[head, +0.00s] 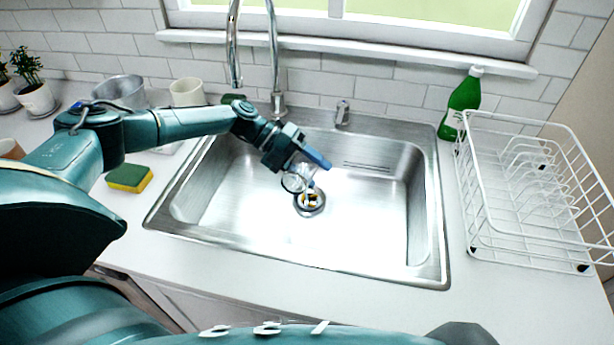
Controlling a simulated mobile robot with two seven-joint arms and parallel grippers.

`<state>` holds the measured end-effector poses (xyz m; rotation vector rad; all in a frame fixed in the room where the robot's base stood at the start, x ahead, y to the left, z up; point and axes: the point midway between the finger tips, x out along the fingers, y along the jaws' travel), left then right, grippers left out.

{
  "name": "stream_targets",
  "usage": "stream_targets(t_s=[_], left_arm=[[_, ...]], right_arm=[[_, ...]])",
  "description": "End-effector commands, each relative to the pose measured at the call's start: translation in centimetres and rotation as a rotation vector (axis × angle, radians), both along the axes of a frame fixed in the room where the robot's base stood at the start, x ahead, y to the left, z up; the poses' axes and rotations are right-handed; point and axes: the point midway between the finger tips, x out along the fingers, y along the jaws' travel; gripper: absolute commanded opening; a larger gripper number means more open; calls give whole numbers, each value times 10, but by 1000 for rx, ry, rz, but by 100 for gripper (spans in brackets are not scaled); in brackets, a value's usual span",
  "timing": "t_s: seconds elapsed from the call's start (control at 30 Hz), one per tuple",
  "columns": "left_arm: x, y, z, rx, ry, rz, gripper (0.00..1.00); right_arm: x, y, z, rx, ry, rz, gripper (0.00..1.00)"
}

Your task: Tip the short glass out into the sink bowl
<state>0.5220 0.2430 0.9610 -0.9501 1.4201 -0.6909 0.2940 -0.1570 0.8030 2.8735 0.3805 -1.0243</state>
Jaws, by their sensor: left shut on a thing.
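The short glass (293,183) is small and clear. It is held tilted over the middle of the sink bowl (365,225), and its round end faces down and to the left. My left gripper (309,164), with blue fingers, is shut on it. The fingers hide part of the glass. Below the glass, at the drain (309,211), there are small orange and dark bits; I cannot tell whether they lie in the drain or are seen through the glass. My right gripper is not in view.
The faucet (277,60) rises behind the sink. A white wire dish rack (530,190) and a green bottle (462,103) stand at the right. A sponge (129,178), a cream cup (187,92) and a metal pot (120,89) are at the left. The right half of the bowl is clear.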

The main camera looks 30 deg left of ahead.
Motion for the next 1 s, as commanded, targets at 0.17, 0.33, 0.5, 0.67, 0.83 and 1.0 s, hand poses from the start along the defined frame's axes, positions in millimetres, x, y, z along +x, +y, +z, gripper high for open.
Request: stream_targets(t_s=[0.17, 0.33, 0.5, 0.67, 0.83, 1.0], left_arm=[[3, 1, 3, -9, 68, 1, 22], [3, 0, 2, -19, 118, 1, 22], [-1, 0, -1, -12, 43, 2, 22], [-1, 0, 0, 0, -18, 0, 22], [-1, 0, 0, 2, -28, 0, 22], [-1, 0, 0, 8, -60, 2, 22]], right_arm=[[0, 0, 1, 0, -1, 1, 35], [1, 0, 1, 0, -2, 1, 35], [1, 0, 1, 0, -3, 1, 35], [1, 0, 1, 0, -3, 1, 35], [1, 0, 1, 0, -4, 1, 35], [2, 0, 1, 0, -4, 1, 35]])
